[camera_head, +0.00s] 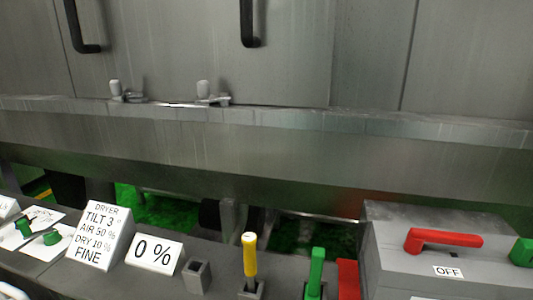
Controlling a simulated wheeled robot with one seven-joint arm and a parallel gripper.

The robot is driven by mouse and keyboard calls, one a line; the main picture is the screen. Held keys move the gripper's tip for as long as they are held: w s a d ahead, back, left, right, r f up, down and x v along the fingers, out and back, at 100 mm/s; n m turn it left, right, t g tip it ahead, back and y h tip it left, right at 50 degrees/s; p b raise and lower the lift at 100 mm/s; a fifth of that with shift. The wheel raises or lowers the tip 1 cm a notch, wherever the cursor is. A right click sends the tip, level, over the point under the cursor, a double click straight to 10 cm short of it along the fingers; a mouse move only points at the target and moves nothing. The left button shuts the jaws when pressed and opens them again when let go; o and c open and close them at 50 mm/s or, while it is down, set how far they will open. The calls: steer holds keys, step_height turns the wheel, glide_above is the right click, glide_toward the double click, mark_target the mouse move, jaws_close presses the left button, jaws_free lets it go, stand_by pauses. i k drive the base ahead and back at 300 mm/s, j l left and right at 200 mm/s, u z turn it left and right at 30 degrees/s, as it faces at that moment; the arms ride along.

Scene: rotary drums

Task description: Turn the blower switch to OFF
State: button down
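A red handle (444,240) lies nearly level on a grey box (395,262) at the right, above a small label (448,272) reading OFF. A green handle (522,252) is cut by the right edge. Two green knobs (52,238) sit on white plates at the far left, and their lettering is too small to read. No label reading "blower" is legible, so I cannot tell which control is the blower switch. My gripper is not in view.
A sloped console holds a sign (98,236) reading DRYER, a 0 % sign (154,253), a yellow lever (249,256), a green lever (316,268) and a red block (348,278). A grey metal machine wall (200,50) with black handles (250,25) stands behind.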

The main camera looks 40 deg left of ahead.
mark_target(51, 235)
steer(key=u, duration=2.85)
steer(key=i+j, duration=0.45)
steer(key=i, duration=0.2)
steer(key=i+j+z, duration=0.1)
steer(key=i+j, duration=0.35)
steer(key=i, duration=0.2)
steer(key=i+j, duration=0.5)
steer(key=i, duration=0.15)
